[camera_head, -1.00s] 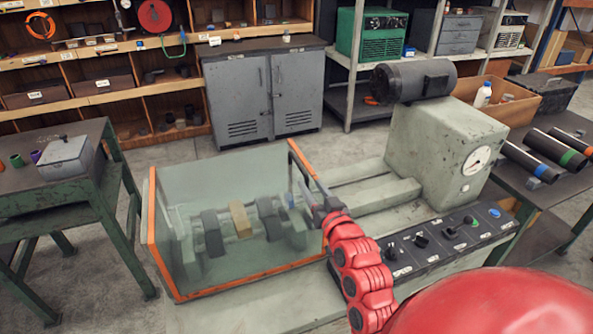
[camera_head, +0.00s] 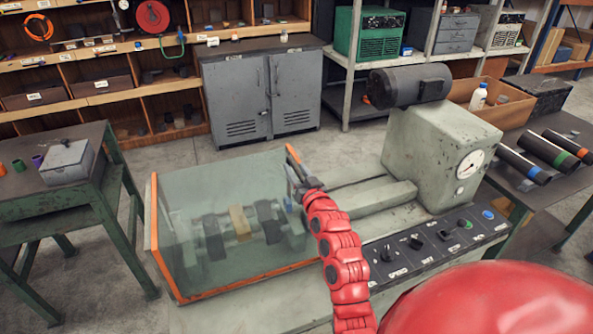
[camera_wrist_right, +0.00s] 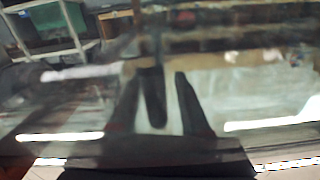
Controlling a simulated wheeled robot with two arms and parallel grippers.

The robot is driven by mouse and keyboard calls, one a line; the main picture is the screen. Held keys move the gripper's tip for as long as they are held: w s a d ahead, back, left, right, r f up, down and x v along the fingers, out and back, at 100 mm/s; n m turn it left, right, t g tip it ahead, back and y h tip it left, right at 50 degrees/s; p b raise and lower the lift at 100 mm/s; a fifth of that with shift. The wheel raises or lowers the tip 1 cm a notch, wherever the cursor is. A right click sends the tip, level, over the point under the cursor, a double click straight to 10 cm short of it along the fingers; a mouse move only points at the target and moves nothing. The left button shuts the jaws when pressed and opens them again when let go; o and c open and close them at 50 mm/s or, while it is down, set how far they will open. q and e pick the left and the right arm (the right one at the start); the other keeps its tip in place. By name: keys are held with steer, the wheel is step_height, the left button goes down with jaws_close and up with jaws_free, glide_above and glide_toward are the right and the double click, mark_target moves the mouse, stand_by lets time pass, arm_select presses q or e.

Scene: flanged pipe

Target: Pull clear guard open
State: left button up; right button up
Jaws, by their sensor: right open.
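The clear guard (camera_head: 190,185) is a see-through box with orange edges on the grey-green machine, in the head view. It looks closed over a shaft with dark blocks and a tan block (camera_head: 240,220). My right gripper (camera_head: 294,178) is at the guard's upper right edge, beside the orange strip (camera_head: 293,154). Its jaws are open; whether they touch the guard or straddle its edge cannot be told. The right wrist view is blurred and shows dark fingers (camera_wrist_right: 165,98) apart, with a clear, streaked surface across the view. My left gripper is not in view.
A control panel (camera_head: 435,243) with knobs lies right of my right arm. The headstock with gauge (camera_head: 470,164) and motor (camera_head: 410,85) stands behind it. A green-legged table (camera_head: 60,207) is at left. Open floor lies behind the guard.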

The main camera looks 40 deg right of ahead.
jaws_close()
stand_by(1.3)
